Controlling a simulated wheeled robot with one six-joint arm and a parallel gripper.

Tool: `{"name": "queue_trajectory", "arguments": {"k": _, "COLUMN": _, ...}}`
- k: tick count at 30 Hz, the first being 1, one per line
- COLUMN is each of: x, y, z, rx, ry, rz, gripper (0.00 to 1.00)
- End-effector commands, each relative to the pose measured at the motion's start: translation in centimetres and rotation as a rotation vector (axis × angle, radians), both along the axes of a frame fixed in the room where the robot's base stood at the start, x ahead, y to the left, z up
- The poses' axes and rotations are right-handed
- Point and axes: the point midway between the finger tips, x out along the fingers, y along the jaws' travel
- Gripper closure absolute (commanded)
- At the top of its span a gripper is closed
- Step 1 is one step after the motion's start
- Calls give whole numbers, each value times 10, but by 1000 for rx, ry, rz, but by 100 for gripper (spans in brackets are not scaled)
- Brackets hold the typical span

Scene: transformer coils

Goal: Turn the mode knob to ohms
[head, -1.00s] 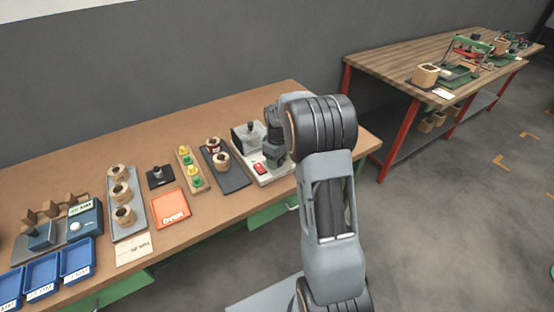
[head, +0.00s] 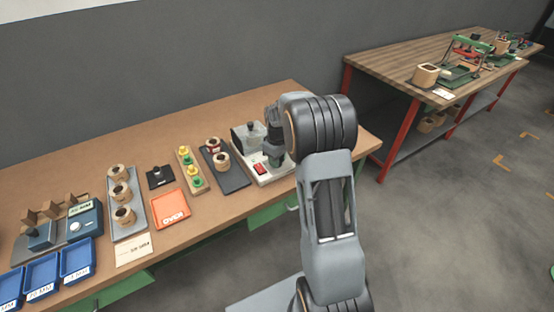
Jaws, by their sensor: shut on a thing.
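A blue instrument (head: 88,224) with a pale green display (head: 81,208) and a round white knob (head: 75,227) stands at the left of the bench. Its display text and knob marks are too small to read. My gripper (head: 274,160) is far to the right of it, pointing down over a white-based unit (head: 278,177) with a red switch (head: 260,169). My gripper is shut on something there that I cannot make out. My own wrist and fingers hide part of that unit.
Between the instrument and my gripper stand a grey tray (head: 134,226) of coils, an orange tray (head: 170,209), a small black box (head: 159,178), a wooden strip (head: 188,158) and a dark tray (head: 233,183). Blue bins (head: 42,272) line the front left. The bench's back is clear.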

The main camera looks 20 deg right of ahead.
Motion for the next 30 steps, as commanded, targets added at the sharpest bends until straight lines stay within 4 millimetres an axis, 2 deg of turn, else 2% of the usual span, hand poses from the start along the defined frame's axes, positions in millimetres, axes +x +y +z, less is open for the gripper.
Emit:
{"name": "queue_trajectory", "arguments": {"k": 5, "x": 0, "y": 0, "z": 0, "rx": 0, "ry": 0, "rz": -103, "gripper": 95}}
{"name": "queue_trajectory", "arguments": {"k": 30, "x": 0, "y": 0, "z": 0, "rx": 0, "ry": -1, "rz": -834, "gripper": 95}}
